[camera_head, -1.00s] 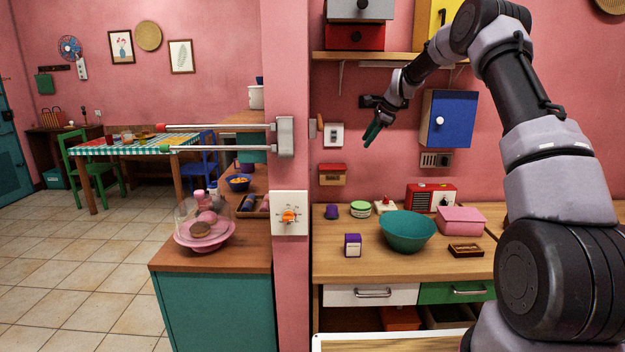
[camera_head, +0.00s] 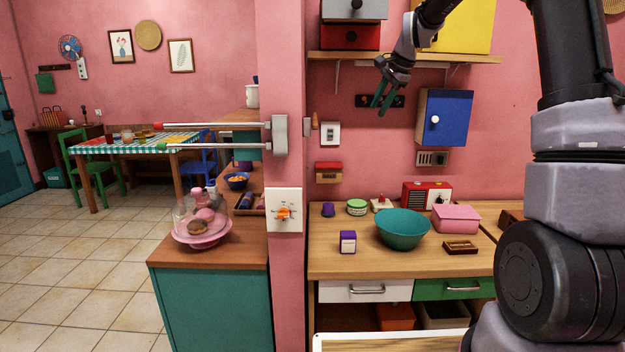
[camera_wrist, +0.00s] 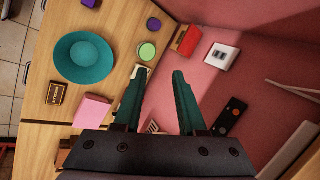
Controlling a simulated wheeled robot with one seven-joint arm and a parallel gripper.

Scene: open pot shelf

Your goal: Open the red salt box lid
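The salt box (camera_head: 328,177) is a small wooden box with a red lid (camera_head: 328,165), fixed to the pink wall above the counter's left end. Its lid appears shut. In the wrist view the salt box (camera_wrist: 186,40) is near the top, beyond my fingertips, with the red lid showing. My gripper (camera_head: 378,108) is high in front of the wall, above and to the right of the salt box and apart from it. In the wrist view my gripper (camera_wrist: 160,71) has its two green fingers spread, with nothing between them.
A shelf (camera_head: 400,58) with boxes is above my gripper. A blue wall cabinet (camera_head: 444,118) is to its right. A light switch (camera_head: 330,134) is just above the salt box. The counter holds a teal bowl (camera_head: 402,229), a pink box (camera_head: 456,218) and a red radio (camera_head: 427,195).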

